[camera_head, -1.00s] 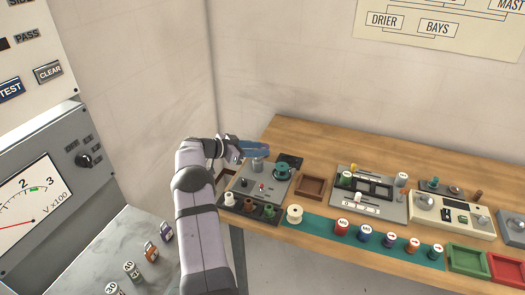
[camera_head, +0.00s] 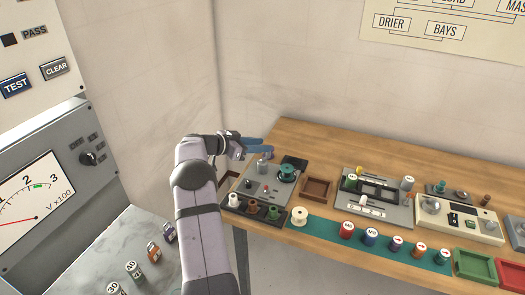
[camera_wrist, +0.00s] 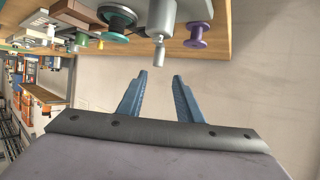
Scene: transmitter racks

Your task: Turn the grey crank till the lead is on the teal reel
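The teal reel (camera_head: 287,173) stands on a grey panel (camera_head: 262,193) at the left end of the bench. A grey cylindrical part, seemingly the crank (camera_head: 263,165), stands left of it. My gripper (camera_head: 268,145) is above and behind the crank, open and empty. In the wrist view, its two blue fingers are apart (camera_wrist: 160,75), with a grey peg (camera_wrist: 161,49) just beyond the gap between their tips. The teal reel (camera_wrist: 118,15) and a purple reel (camera_wrist: 195,33) flank the grey part there. I cannot make out the lead.
A brown tray (camera_head: 304,189) stands right of the panel. A row of small spools (camera_head: 250,208) and a cream spool (camera_head: 299,216) stand in front. A second grey panel (camera_head: 400,213) lies further right. The wall is behind the bench.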

